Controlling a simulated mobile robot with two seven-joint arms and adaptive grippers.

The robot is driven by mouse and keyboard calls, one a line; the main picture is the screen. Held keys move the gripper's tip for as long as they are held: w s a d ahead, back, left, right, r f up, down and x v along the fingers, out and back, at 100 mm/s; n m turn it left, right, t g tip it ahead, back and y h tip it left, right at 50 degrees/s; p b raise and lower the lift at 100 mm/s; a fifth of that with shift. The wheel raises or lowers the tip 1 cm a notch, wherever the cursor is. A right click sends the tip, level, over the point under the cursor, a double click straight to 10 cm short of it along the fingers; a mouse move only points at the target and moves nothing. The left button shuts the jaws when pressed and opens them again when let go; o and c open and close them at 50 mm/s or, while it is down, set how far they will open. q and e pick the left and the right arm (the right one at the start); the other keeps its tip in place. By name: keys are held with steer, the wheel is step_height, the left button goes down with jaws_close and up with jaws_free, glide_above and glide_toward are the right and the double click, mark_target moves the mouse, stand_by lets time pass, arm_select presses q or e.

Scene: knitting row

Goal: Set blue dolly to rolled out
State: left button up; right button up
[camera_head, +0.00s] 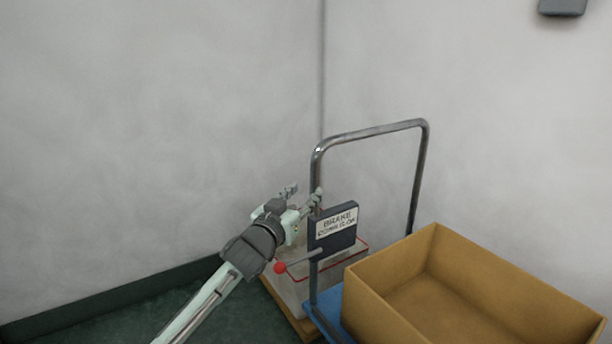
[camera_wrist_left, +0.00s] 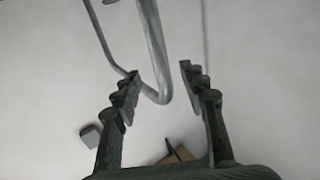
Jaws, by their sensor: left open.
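The blue dolly (camera_head: 328,318) stands near the wall corner, its deck mostly hidden under a cardboard box. Its grey tubular push handle (camera_head: 421,170) rises upright. A dark brake plate (camera_head: 334,238) with a label, partly readable as "BRAKE", is on the handle's left post. A lever with a red knob (camera_head: 280,267) sticks out left from it.
The open, empty-looking cardboard box (camera_head: 390,305) rides on the dolly. A pale crate with a red line (camera_head: 290,287) sits behind the left post on a wooden base. Pale walls (camera_head: 150,120) close in behind. Green floor (camera_head: 110,325) is clear at the left.

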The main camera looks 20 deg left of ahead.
mark_target(313, 183)
arm_select(q)
steer(key=shift+w+r, duration=0.2)
steer(key=shift+w, duration=0.2)
steer(key=w, duration=0.6)
steer(key=shift+w+d+f, duration=0.1)
steer(key=shift+w+d, duration=0.2)
steer(key=shift+w, duration=0.05)
steer(key=shift+c, duration=0.4)
jaws_close()
